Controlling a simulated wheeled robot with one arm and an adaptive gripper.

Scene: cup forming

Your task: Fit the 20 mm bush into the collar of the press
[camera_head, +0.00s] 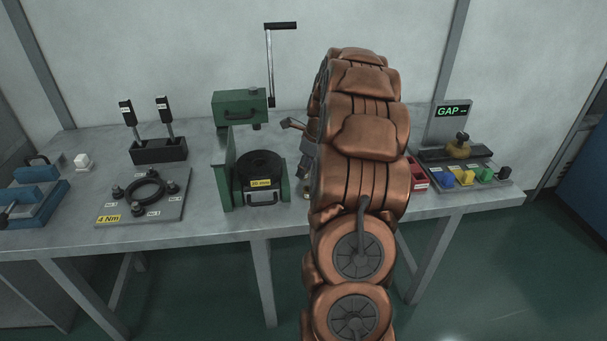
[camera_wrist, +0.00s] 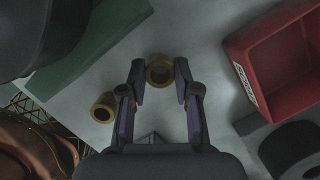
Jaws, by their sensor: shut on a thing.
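The green press (camera_head: 240,165) stands on the bench left of my arm, with a crank handle above. Its round black collar (camera_head: 262,163) has a label that reads 20 mm. In the wrist view, my gripper (camera_wrist: 160,82) is shut on a brass bush (camera_wrist: 160,60), a short ring held between the fingertips. Its size marking cannot be read. A second brass bush (camera_wrist: 103,107) stands on the bench left of the left finger, apart from it. My arm hides most of my gripper and the held bush in the head view.
The press's green base (camera_wrist: 88,42) is at upper left. A ring fixture plate (camera_head: 108,207), tool holder (camera_head: 158,151) and gauge stand (camera_head: 448,122) stand farther off.

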